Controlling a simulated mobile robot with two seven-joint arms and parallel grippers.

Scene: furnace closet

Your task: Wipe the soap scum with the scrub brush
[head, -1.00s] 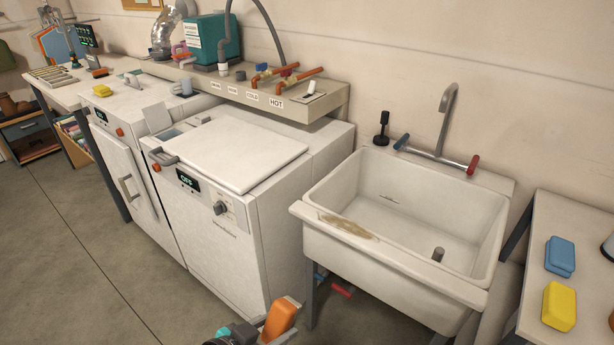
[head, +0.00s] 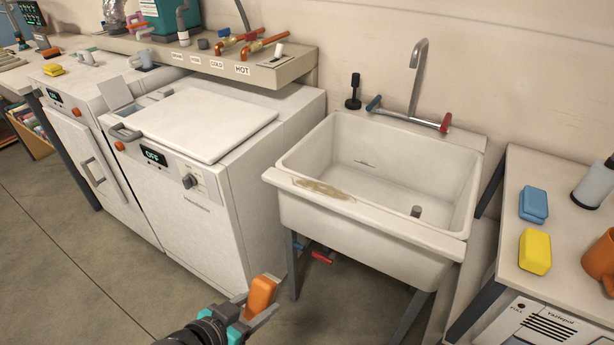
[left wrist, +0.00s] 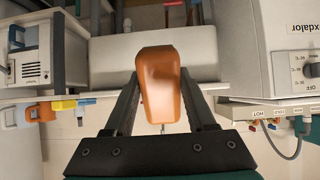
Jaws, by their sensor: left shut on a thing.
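The soap scum is a brown smear (head: 322,188) on the front left rim of the white sink (head: 372,218). My left gripper (head: 258,308) is shut on an orange block-like object (head: 262,294), which I take to be the scrub brush; no bristles show. It is low in front of the sink, left of its front leg in the picture and well below the smear. The left wrist view shows the orange body (left wrist: 160,82) between the two dark fingers. My right gripper is not in view.
A white washer (head: 195,180) stands left of the sink. A table (head: 560,220) at the right holds a blue sponge (head: 533,206), a yellow sponge (head: 535,251) and an orange mug (head: 600,262). Open floor (head: 90,270) lies at the front left.

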